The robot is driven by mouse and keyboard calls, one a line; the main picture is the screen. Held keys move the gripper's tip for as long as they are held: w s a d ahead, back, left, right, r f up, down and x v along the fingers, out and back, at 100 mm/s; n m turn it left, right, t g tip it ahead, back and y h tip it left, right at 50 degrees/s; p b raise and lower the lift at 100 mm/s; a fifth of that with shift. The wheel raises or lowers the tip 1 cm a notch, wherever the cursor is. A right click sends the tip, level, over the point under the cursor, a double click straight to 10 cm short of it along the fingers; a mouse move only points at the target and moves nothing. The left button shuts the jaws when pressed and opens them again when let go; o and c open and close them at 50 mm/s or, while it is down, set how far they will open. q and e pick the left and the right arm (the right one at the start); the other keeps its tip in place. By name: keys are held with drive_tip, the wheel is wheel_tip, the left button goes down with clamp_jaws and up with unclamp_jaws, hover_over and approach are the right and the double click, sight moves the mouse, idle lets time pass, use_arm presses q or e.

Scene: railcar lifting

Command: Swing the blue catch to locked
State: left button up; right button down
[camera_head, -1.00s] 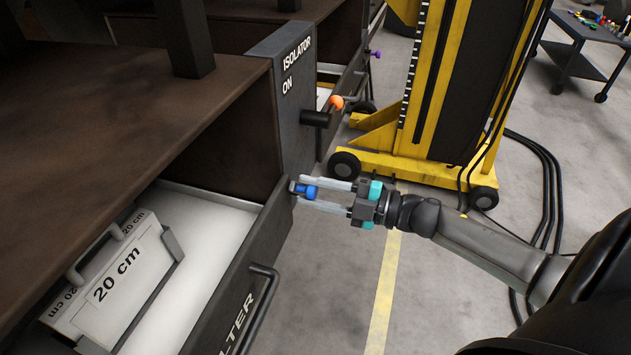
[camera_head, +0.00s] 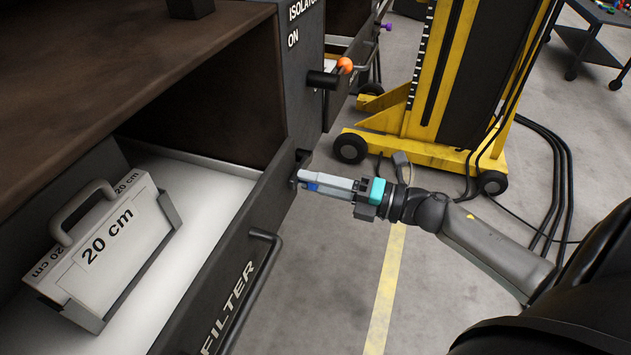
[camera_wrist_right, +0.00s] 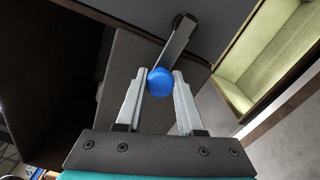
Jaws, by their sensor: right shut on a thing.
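The blue catch has a round blue knob (camera_wrist_right: 160,82) on a flat grey lever (camera_wrist_right: 178,42), seen in the right wrist view. The lever runs from the knob to a dark pivot on the dark panel. My right gripper (camera_head: 312,181) is shut on the blue knob at the corner of the open drawer, below the isolator panel. In the head view the fingers cover most of the knob, and only a bit of blue shows. My left gripper is not in view.
The open FILTER drawer (camera_head: 222,290) holds a grey 20 cm block with a handle (camera_head: 105,245). A yellow wheeled lift (camera_head: 400,120) stands behind. Black cables lie on the floor at right.

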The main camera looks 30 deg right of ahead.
drive_tip(key=shift+f+n, duration=0.25)
drive_tip(key=shift+n, duration=0.15)
drive_tip(key=c, duration=0.5)
unclamp_jaws()
drive_tip(key=shift+d, duration=0.1)
drive_tip(key=b+v, duration=0.2)
drive_tip(key=v, duration=1.3)
